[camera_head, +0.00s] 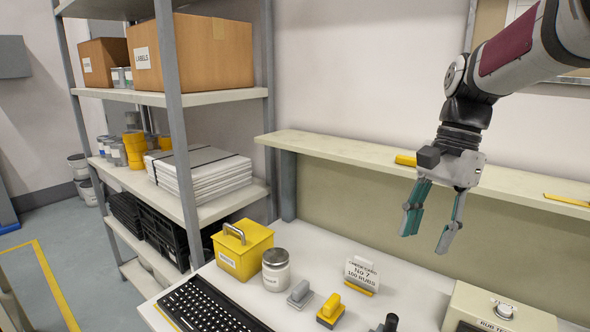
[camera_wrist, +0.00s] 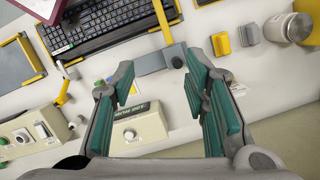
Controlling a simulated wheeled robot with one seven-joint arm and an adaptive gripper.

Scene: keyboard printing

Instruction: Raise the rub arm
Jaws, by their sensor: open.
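The rub tester (camera_head: 497,313) is a cream box with a dial at the lower right of the head view, cut off by the frame edge. Its labelled dial box (camera_wrist: 137,130) shows between my fingers in the wrist view. A yellow bar (camera_wrist: 162,22), seemingly the rub arm, meets a grey-blue block (camera_wrist: 158,61) beside a dark round knob (camera_wrist: 177,62). The bar looks lowered, though its tilt is hard to tell. In the head view a dark knob (camera_head: 390,322) shows at the bottom edge. My gripper (camera_head: 426,243) hangs open and empty above the bench, apart from the tester.
A black keyboard (camera_head: 207,306) lies on the bench. A yellow box (camera_head: 243,250), a lidded jar (camera_head: 276,270), a grey block (camera_head: 300,294), a yellow block (camera_head: 330,311) and a sign (camera_head: 361,274) stand nearby. A ledge (camera_head: 345,152) runs behind my gripper.

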